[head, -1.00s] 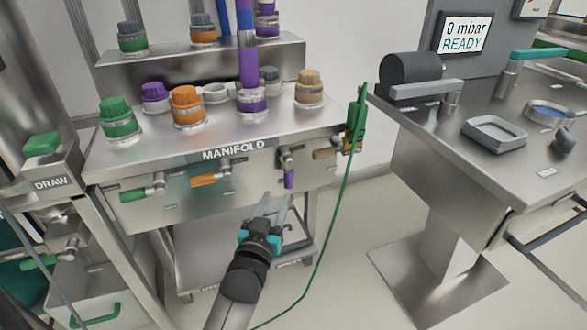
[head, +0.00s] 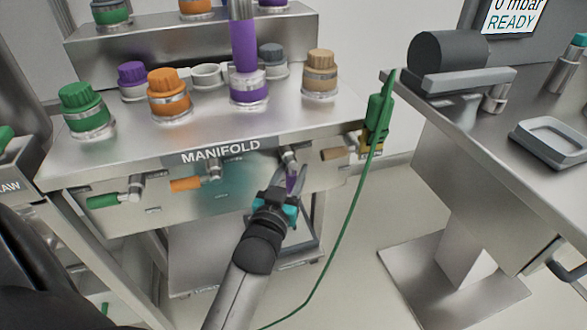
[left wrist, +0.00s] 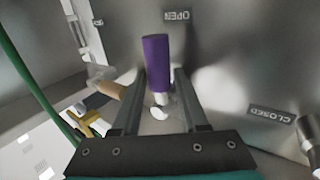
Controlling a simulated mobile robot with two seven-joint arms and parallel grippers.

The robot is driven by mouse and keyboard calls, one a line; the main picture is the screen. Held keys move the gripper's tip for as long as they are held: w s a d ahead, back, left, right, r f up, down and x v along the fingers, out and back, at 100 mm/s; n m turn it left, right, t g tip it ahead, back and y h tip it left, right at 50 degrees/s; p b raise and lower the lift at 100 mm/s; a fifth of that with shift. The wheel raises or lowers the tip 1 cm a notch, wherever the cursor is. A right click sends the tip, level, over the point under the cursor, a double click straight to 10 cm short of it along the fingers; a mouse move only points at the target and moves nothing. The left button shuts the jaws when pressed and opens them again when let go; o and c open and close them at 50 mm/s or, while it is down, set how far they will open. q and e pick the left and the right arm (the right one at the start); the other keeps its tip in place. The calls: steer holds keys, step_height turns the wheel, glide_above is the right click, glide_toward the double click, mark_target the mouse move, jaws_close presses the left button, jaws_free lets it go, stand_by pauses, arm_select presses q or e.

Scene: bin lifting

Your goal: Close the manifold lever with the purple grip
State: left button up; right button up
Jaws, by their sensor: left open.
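The lever with the purple grip (head: 292,182) hangs down from its valve on the manifold's front panel (head: 230,185). In the left wrist view the purple grip (left wrist: 156,62) points toward the OPEN label (left wrist: 177,15); the CLOSED label (left wrist: 271,115) is off to the right. My left gripper (head: 291,178) is at the lever and hides part of it in the head view. Its two fingers (left wrist: 157,95) are open, one on each side of the grip, with a gap visible on both sides. My right gripper is not in view.
Green (head: 103,201), orange (head: 186,183) and tan (head: 334,153) levers lie sideways on the same panel. A green cable (head: 342,235) hangs right of my left gripper. A steel bench (head: 470,130) stands further right, with clear floor between.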

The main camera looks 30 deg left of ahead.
arm_select(q)
jaws_close()
stand_by(1.4)
